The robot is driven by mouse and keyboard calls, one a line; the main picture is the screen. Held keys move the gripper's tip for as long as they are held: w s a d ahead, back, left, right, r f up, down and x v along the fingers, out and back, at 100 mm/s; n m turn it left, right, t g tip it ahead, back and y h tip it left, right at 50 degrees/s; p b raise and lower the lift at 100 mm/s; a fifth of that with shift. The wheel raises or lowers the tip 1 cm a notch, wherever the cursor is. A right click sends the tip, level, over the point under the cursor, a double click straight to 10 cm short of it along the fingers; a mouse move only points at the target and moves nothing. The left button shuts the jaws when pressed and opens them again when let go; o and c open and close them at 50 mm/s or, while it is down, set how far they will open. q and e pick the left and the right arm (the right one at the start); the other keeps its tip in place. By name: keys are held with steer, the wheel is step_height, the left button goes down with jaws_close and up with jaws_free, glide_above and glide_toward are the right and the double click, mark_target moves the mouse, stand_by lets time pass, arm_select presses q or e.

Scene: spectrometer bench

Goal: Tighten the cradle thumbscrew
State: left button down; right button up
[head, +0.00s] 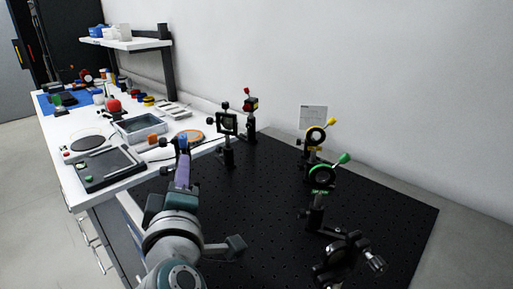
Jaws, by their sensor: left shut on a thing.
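My left gripper (181,188) reaches up from the bottom of the head view, over the near left edge of the black breadboard. It is shut on a slim purple thing (183,170) that points up and away; a small blue part shows at its far end. A black mount (343,258) stands at the lower right of the board, well to the right of my left gripper. A silvery ribbed knob (375,263) sticks out from its right side; I cannot tell for sure whether this is the cradle thumbscrew. My right gripper is not in view.
The black breadboard (270,240) carries a green-marked mount (321,175), a yellow-marked one (315,137), a red-marked one (250,105) and a black frame mount (228,124). A white bench (72,187) with a tray (140,126) and devices lies left. The board's middle is bare.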

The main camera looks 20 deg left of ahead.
arm_select(q)
steer(key=shift+m, duration=1)
steer(key=c, duration=0.8)
jaws_free()
